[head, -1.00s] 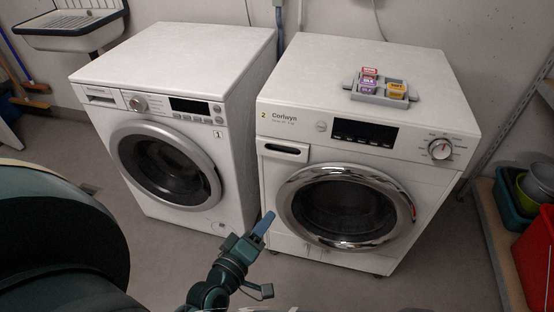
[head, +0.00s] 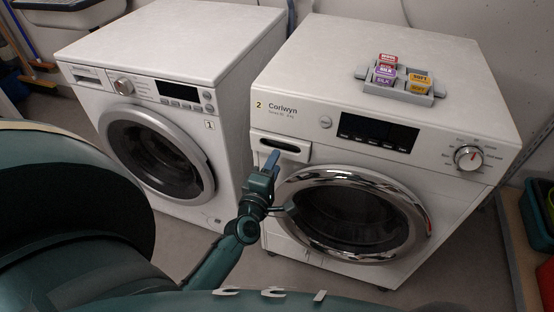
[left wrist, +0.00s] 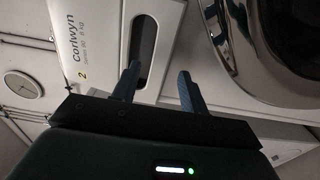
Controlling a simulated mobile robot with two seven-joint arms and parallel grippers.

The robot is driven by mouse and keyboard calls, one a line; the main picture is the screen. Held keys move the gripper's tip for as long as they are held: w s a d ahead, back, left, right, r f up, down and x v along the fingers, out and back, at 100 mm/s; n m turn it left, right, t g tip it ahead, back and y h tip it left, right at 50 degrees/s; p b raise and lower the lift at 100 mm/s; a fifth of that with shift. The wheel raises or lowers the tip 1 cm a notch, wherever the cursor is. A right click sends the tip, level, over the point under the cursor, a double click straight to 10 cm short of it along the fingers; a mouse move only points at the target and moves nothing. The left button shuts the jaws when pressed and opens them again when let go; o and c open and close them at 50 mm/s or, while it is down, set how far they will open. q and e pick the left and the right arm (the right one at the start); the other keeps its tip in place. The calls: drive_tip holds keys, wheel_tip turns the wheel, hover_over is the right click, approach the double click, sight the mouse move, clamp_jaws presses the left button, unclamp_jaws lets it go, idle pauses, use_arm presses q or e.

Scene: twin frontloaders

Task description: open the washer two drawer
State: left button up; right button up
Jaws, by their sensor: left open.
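Washer two (head: 360,110) is the right-hand white machine, marked with a 2 and the name Corlwyn. Its drawer (head: 284,145) is at the upper left of the front, with a dark slot-shaped handle recess, and looks shut. My left gripper (head: 271,160) is just in front of the drawer, close below the recess. In the left wrist view, the two blue fingers of my left gripper (left wrist: 160,72) are apart with nothing between them. One finger overlaps the lower end of the recess in the drawer (left wrist: 147,48); contact cannot be told. My right gripper is not in view.
The chrome-rimmed round door (head: 355,210) of washer two is right beside my left gripper. Washer one (head: 150,120) stands at the left. A grey tray (head: 403,91) with small coloured boxes lies on washer two. Shelving with bins (head: 540,215) stands at the right.

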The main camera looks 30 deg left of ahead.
use_arm(q)
drive_tip(key=shift+x, duration=1.35)
drive_tip(key=shift+c, duration=0.4)
clamp_jaws()
